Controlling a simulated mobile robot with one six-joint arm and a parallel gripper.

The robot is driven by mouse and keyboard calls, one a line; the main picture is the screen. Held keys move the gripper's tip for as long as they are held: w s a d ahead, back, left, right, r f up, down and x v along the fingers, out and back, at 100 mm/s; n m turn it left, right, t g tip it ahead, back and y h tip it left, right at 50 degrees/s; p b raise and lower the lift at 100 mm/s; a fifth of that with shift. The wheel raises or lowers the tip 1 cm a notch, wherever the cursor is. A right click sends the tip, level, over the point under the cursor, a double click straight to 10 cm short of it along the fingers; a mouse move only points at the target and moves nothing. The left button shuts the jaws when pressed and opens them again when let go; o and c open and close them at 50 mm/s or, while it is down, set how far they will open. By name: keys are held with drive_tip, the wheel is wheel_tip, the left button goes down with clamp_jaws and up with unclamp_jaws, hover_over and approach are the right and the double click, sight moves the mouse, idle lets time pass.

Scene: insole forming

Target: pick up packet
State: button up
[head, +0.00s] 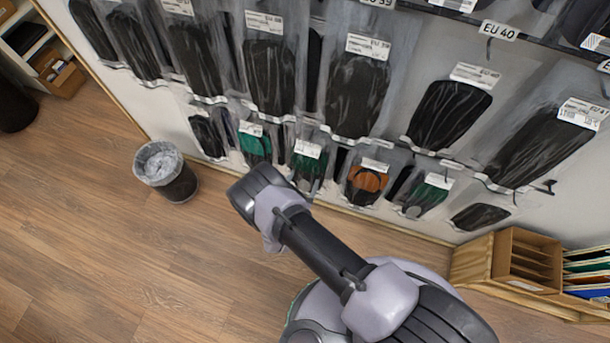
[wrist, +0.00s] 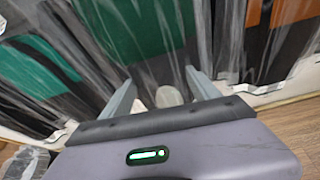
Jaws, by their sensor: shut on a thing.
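Clear packets with dark, green and orange insoles hang in rows on the wall. In the wrist view, my gripper (wrist: 163,92) has its two fingers on either side of the lower part of a clear packet with a green insole (wrist: 150,28), and is shut on it. This packet also shows in the head view (head: 307,166), in the bottom row, just beyond my arm. It appears to hang still among its neighbours. In the head view my wrist hides the fingers.
Another green packet (head: 254,147) hangs close on the left and an orange one (head: 367,181) on the right. A waste bin (head: 168,172) stands on the floor at left. A wooden organiser (head: 524,262) stands at lower right.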

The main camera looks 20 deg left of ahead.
drive_tip(key=s+p, duration=0.3)
drive_tip(key=s, duration=1.3)
drive_tip(key=shift+s+a, duration=0.2)
drive_tip(key=shift+a, duration=0.2)
